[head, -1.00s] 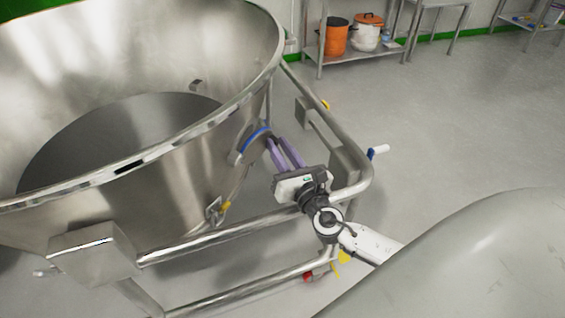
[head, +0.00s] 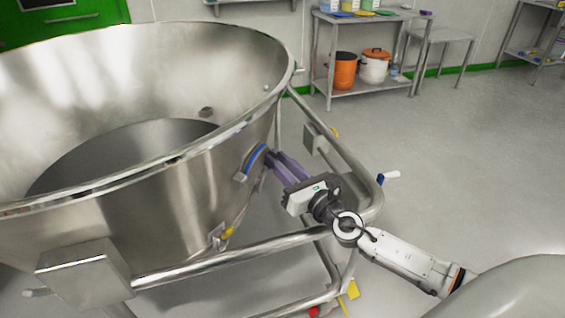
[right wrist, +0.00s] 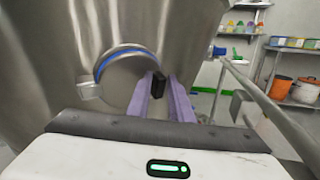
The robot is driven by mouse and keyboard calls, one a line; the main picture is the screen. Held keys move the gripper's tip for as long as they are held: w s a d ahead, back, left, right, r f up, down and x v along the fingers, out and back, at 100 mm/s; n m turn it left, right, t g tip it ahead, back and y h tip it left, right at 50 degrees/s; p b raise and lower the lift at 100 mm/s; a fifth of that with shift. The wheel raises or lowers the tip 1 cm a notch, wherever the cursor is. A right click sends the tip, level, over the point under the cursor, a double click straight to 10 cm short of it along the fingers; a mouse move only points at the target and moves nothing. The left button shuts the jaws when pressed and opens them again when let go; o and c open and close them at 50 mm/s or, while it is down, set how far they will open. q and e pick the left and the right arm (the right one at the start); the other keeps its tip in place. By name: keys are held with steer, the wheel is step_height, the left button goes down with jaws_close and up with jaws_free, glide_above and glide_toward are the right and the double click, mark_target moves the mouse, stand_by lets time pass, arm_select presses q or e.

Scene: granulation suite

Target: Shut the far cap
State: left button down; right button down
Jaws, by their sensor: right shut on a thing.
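The far cap (right wrist: 128,82) is a round steel disc with a blue ring around its edge, on the outer side of the big steel bowl. In the head view its blue edge (head: 256,158) shows on the bowl's right side. My right gripper (head: 272,160) reaches it from the right. In the right wrist view its two purple fingers (right wrist: 160,88) are shut on a small black handle (right wrist: 158,82) at the cap's right edge. Whether the cap sits fully flush with the bowl I cannot tell. My left gripper is not in view.
The steel bowl (head: 175,195) fills the left. Its tubular frame (head: 230,258) runs below and around my right arm. Shelves (head: 365,88) with orange and white buckets stand at the back. The floor at right is clear.

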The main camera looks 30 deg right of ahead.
steer(key=shift+w+d+r+h, duration=0.3)
steer(key=shift+w+d+r, duration=0.1)
steer(key=shift+d+r, duration=0.4)
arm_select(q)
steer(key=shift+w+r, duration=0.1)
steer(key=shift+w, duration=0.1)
arm_select(e)
steer(key=c, duration=1.7)
jaws_free()
steer(key=shift+f, duration=0.15)
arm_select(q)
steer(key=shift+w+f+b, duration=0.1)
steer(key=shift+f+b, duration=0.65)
arm_select(e)
steer(key=shift+s+a+f, duration=0.1)
steer(key=shift+s+f, duration=0.25)
steer(key=shift+s, duration=1.5)
steer(key=shift+s+a+f, duration=0.1)
steer(key=shift+s+f, duration=0.2)
steer(key=shift+s, duration=1.55)
steer(key=shift+s+a+f, duration=0.1)
steer(key=shift+s+f, duration=0.25)
steer(key=shift+s, duration=1.5)
